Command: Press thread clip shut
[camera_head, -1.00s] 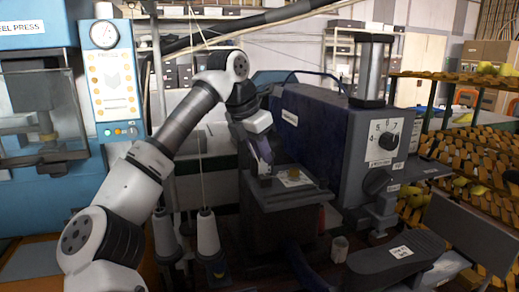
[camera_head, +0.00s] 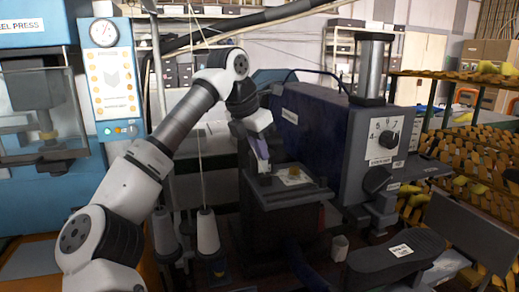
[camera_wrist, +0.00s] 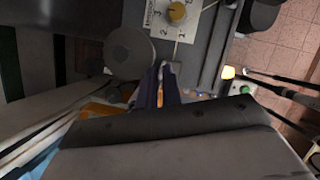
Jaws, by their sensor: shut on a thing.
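My gripper (camera_head: 263,168) points down at the left end of the small grey platform on the dark blue machine. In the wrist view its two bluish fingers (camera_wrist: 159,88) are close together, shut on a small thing. That is probably the thread clip (camera_wrist: 172,68), a small pale piece at the fingertips with a thin line running up from it. Most of it is hidden by the fingers, so I cannot tell whether the clip itself is open or shut. In the head view the clip is too small to make out.
The platform (camera_head: 285,199) carries a small yellow-brown piece (camera_head: 294,171). The dark blue machine (camera_head: 309,130) with its dial panel (camera_head: 382,141) stands close on the right. White thread cones (camera_head: 207,232) stand below my arm. A blue press (camera_head: 113,75) is at left.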

